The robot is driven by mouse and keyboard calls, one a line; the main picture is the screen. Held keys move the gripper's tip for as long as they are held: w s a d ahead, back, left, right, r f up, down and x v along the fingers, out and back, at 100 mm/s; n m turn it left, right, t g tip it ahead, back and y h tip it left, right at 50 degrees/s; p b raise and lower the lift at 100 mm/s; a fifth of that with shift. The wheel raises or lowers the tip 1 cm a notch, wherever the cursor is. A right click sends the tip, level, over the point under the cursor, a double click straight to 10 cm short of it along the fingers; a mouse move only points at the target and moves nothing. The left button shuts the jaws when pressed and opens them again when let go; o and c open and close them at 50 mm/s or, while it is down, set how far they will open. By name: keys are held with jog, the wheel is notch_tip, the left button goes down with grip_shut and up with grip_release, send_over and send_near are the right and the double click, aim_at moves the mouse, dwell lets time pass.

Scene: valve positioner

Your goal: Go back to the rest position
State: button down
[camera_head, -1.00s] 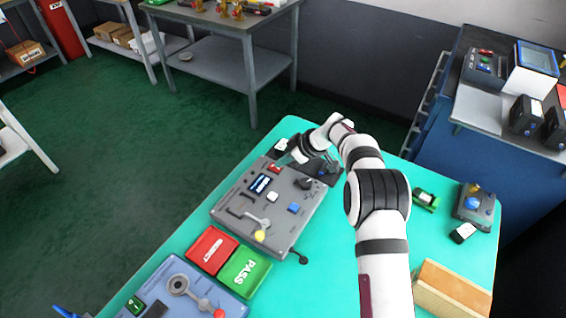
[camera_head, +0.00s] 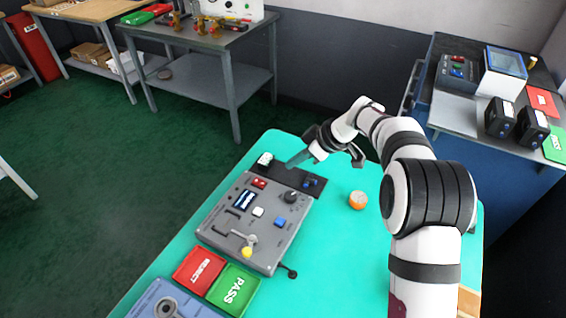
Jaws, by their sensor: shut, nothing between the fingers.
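My gripper (camera_head: 294,161) is at the end of my white and black arm, over the far part of the turquoise table. It is shut and empty. It points down and left, in front of the dark plate (camera_head: 276,170) behind the grey control panel (camera_head: 262,245). It appears to be above the plate, but the gap is hard to judge.
Red REJECT (camera_head: 199,269) and green PASS (camera_head: 233,290) pads lie at the front left. A blue cabinet (camera_head: 500,190) stands at the right. My arm hides much of the table's right side.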

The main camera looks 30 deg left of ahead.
jog(key=shift+d+r, duration=0.1)
dwell(0.3)
jog(key=s+d+r+m+h, duration=0.2)
jog(key=s+d+r+m, duration=0.35)
jog(key=s+d, duration=0.35)
jog(key=s+d+r+m+h, duration=0.1)
jog(key=s+d+r+m, duration=0.3)
jog(key=s+d+m, duration=0.5)
jog(key=s+d+f+m+h, duration=0.2)
jog(key=s+d+f+m, duration=0.2)
jog(key=s+d+m, duration=0.5)
jog(key=s+d, duration=0.2)
jog(key=s, duration=0.4)
jog(key=shift+s+h, duration=0.15)
jog(key=shift+h, duration=0.15)
jog(key=c, duration=1.5)
grip_release()
jog(key=shift+d, duration=0.1)
jog(key=shift+c, duration=0.2)
